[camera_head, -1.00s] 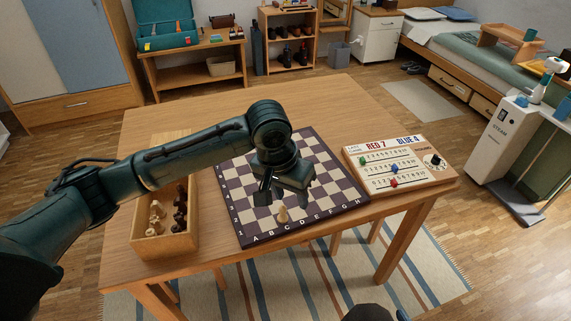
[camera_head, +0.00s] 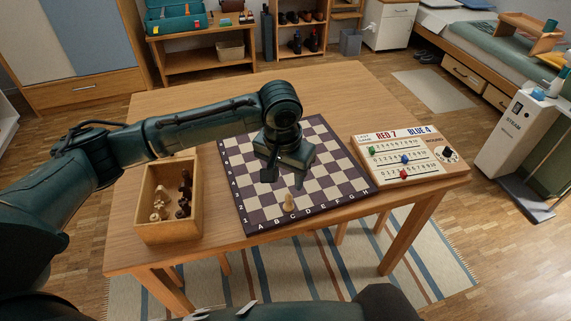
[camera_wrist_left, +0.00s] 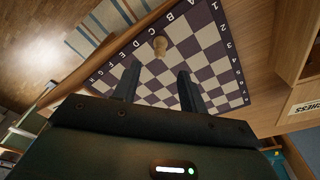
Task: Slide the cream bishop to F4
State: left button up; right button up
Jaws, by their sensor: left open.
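The cream bishop (camera_head: 289,203) stands upright near the lettered front edge of the chessboard (camera_head: 243,207), around the C and D columns. It also shows in the left wrist view (camera_wrist_left: 160,46), beyond the fingertips. I cannot tell its exact square. My left gripper (camera_head: 286,179) is above the board, just behind the bishop in the head view, and is apart from it. In the left wrist view its two fingers (camera_wrist_left: 158,72) are spread with nothing between them. The gripper and wrist hide some middle squares of the board. My right gripper does not show.
A wooden box (camera_head: 153,232) with cream and dark chess pieces stands left of the board. A score panel (camera_head: 412,177) with coloured sliders lies to its right. The rest of the board looks clear. The wooden table (camera_head: 190,110) has free room behind the board.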

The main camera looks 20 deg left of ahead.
aim_at(288, 194)
pick_arm(q)
jog(key=f, duration=0.6)
jog(key=w+f, duration=0.1)
jog(key=f, duration=0.2)
jog(key=shift+d+b, duration=0.1)
jog(key=shift+b, duration=0.25)
grip_shut()
